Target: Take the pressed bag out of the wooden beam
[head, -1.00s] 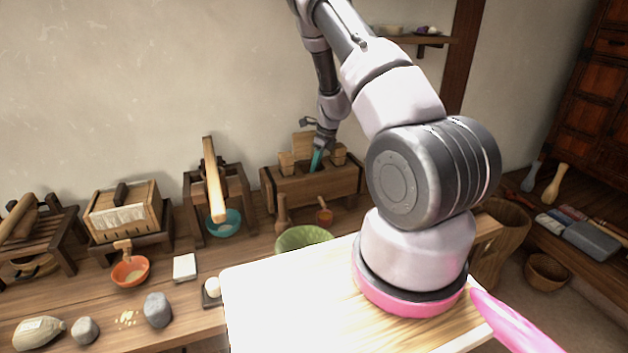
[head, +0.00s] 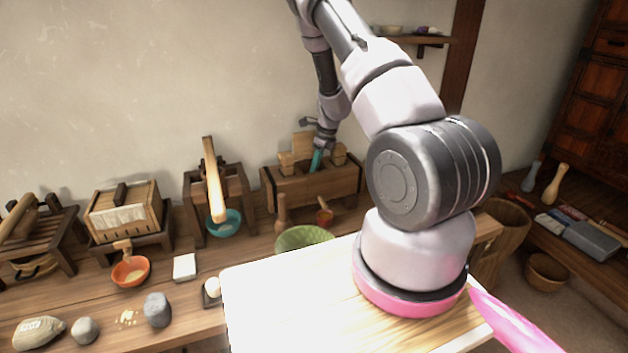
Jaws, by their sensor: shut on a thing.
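The wooden beam (head: 312,193) is a long block with upright wooden wedges in its top, on the bench against the wall. A teal thing (head: 317,160), which may be the pressed bag, stands up out of the slot in its top between the wedges. My gripper (head: 319,149) is over the beam, pointing down, shut on the teal thing's upper end. The fingers are small and partly blurred at this distance. The lower part of the teal thing is hidden inside the beam.
A wooden lever press (head: 213,190) with a teal bowl (head: 223,223) stands left of the beam. A slatted box (head: 122,210) is further left.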

